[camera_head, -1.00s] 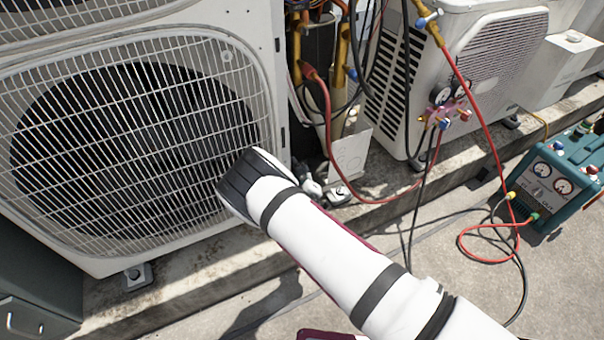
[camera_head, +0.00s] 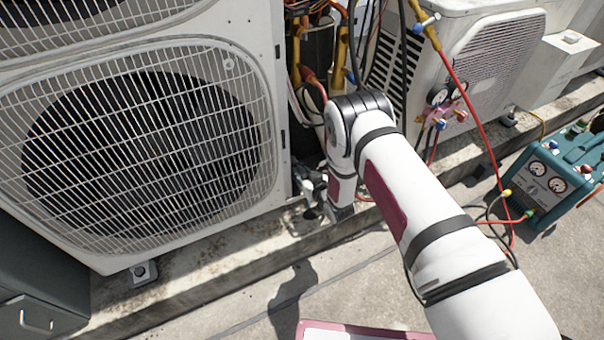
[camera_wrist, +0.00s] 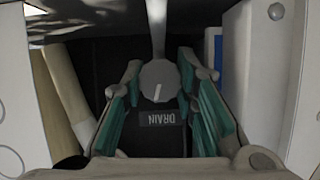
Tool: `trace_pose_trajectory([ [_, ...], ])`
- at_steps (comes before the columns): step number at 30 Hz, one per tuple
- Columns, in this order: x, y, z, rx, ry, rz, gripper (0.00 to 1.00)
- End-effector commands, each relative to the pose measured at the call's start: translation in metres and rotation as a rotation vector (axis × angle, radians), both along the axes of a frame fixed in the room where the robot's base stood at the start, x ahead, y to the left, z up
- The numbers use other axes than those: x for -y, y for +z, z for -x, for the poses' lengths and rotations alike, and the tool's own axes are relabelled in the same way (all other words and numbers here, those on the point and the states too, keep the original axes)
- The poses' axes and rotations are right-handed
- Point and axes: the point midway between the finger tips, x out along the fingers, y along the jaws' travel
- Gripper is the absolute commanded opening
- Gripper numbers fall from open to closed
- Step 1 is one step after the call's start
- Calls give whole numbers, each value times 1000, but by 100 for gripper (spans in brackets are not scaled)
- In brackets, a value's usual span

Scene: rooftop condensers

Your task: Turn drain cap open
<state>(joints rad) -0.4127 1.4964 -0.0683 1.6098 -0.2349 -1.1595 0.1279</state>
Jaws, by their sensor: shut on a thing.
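The drain cap (camera_wrist: 156,78) is a grey round knob with a short white line, in the middle of the wrist view. The line points downward, close to vertical. A dark label reading DRAIN (camera_wrist: 161,119) sits just below it. My gripper (camera_wrist: 160,74) has its teal-padded fingers on either side of the cap and is shut on it. In the head view my gripper (camera_head: 312,186) is partly seen low beside the large condenser's right edge, and my wrist hides the cap there.
The large condenser (camera_head: 268,212) stands left of my arm. Copper pipes and hoses (camera_head: 318,85) run behind my arm. A smaller condenser (camera_head: 455,30) stands at upper right. A teal recovery machine (camera_head: 545,190) with hoses sits at right.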

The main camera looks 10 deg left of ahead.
Motion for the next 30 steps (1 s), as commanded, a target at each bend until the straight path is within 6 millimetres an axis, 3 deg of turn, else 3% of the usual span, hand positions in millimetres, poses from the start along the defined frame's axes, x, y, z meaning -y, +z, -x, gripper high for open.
trace_pose_trajectory([
  [15,2,-2,-1,-228,0,-339,0],
  [30,1,-1,0,-300,1,-441,0],
])
